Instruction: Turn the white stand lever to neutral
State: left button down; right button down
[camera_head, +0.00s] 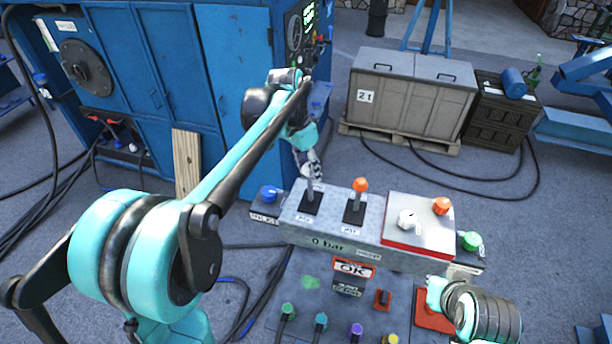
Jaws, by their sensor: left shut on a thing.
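Two levers rise from slots on a grey control console (330,238). The left lever (311,187) has a dark slot plate and a grey shaft; its knob is hidden by my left gripper (313,165), so I cannot see its colour. That gripper comes down from above and is shut around the lever's top. The lever looks close to upright. The right lever has an orange knob (361,185) and stands free beside it. My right gripper (437,294) is low at the right, by a red plate; its fingers are too hidden to judge.
A red-edged box (418,224) with a white knob and an orange button sits right of the levers. A blue button (268,194) and a green button (470,240) flank the console. Coloured connectors line the lower front. A blue cabinet (165,80) stands behind at left.

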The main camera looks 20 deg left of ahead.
pick_arm(q)
jog(key=shift+w+r, duration=0.1)
jog(key=shift+w, duration=0.95)
jog(key=c, duration=1)
grip_release()
jog(key=r, duration=0.4)
jog(key=a+r, duration=0.1)
jog(key=r, duration=0.2)
jog(key=a+r, duration=0.1)
jog(key=r, duration=0.3)
jog(key=shift+s+a+r, duration=0.1)
jog(key=shift+s+r, duration=0.1)
jog(key=shift+r, duration=0.15)
jog(key=shift+f, duration=0.1)
